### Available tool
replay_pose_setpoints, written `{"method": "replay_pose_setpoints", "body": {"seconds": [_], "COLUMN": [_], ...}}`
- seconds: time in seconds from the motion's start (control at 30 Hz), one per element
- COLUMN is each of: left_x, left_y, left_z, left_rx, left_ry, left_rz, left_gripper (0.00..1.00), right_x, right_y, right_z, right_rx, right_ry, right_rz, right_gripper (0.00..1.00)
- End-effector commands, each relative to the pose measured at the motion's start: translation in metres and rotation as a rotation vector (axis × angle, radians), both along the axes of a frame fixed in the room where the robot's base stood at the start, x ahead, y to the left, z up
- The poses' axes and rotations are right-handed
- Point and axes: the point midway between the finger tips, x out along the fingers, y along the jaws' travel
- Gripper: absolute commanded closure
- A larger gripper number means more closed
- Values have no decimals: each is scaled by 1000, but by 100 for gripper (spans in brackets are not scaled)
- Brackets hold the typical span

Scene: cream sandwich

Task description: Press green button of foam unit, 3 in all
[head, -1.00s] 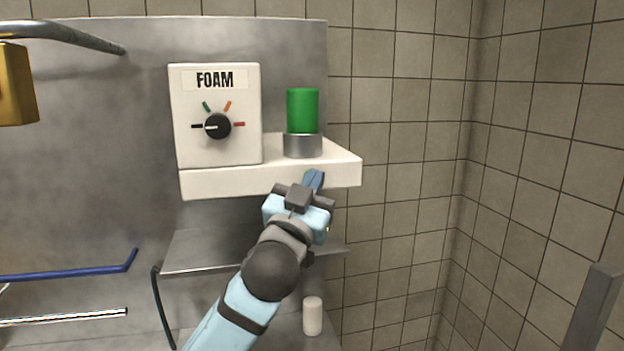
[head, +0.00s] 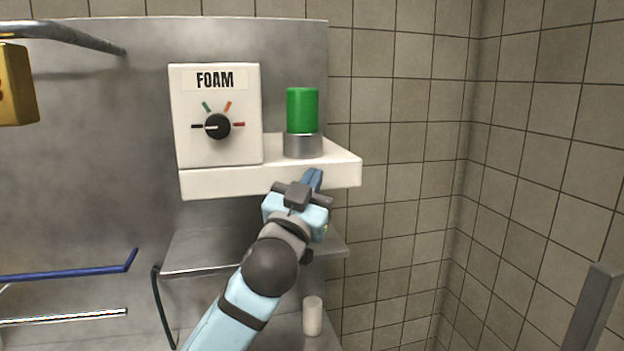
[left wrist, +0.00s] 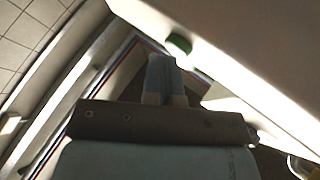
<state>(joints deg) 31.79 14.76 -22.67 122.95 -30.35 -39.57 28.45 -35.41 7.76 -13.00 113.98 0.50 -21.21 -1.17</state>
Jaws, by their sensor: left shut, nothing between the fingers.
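The foam unit (head: 216,148) is a white box labelled FOAM with a black dial, on a white ledge (head: 230,182). Its dial pointer is turned to the left, at the black mark. The green button (head: 302,110) is a tall green cylinder in a grey metal collar on the right part of the ledge. A small green patch, likely the button (left wrist: 179,44), shows in the left wrist view. My left gripper (head: 314,178) is shut and empty, in front of the ledge's front face and below the button; I cannot tell whether it touches the ledge. My right gripper is not in view.
A metal shelf (head: 200,256) lies below the ledge, with a small white cylinder (head: 312,316) lower down. A yellow box (head: 15,85), a blue rail (head: 70,275) and a metal pipe (head: 70,35) are at the left.

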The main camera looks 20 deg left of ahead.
Motion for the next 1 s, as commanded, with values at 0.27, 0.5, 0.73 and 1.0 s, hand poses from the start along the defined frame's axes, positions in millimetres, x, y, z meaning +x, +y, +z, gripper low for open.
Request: {"method": "replay_pose_setpoints", "body": {"seconds": [0.27,0.5,0.73,1.0], "left_x": [-7,-14,-14,-26], "left_y": [-5,-9,-9,-18], "left_z": [0,0,0,0], "left_rx": [-3,0,0,-3], "left_ry": [-1,0,0,0], "left_rz": [-2,0,0,-1], "left_gripper": [100,100,100,100], "right_x": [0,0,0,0], "right_y": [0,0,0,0], "right_z": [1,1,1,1], "right_rx": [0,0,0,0], "right_ry": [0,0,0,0], "right_rz": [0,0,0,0], "right_gripper": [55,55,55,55]}}
